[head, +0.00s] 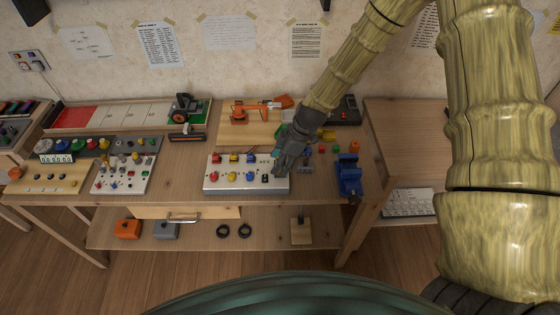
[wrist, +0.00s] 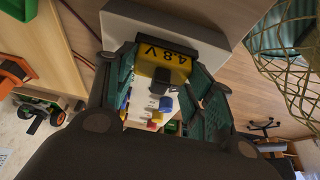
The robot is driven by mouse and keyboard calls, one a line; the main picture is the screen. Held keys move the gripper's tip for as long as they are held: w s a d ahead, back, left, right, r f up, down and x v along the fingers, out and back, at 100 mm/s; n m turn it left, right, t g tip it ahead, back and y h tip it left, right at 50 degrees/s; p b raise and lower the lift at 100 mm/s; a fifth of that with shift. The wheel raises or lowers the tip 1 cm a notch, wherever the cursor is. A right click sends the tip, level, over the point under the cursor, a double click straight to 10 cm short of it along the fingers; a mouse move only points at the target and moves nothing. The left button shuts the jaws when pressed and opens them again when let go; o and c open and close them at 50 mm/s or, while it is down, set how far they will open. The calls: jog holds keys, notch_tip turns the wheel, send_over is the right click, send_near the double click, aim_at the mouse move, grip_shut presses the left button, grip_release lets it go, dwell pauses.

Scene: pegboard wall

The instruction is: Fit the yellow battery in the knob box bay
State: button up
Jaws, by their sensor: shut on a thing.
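The yellow battery (wrist: 170,62), marked 4.8 V, is between the two fingers of my gripper (wrist: 160,85) in the wrist view. My gripper is shut on it. In the head view my gripper (head: 281,168) is at the right end of the white knob box (head: 213,184), and I cannot make out the battery there. The box has red, yellow and blue knobs on top, and a dark fitting near its right end. In the wrist view, knobs show beyond the battery. I cannot tell whether the battery touches the box, and I cannot make out the bay.
A blue vise (head: 348,177) stands right of the box, with small coloured blocks between. An orange toy arm (head: 250,112) on a wooden board is behind. Another knob panel (head: 124,175) is to the left. The table strip in front of the box is narrow.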

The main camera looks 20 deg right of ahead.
dwell(0.3)
jog(key=o, duration=1.1)
jog(key=shift+o, duration=0.7)
jog(key=o, duration=0.3)
jog(key=shift+r+p, duration=1.95)
jog(key=shift+r, duration=1.55)
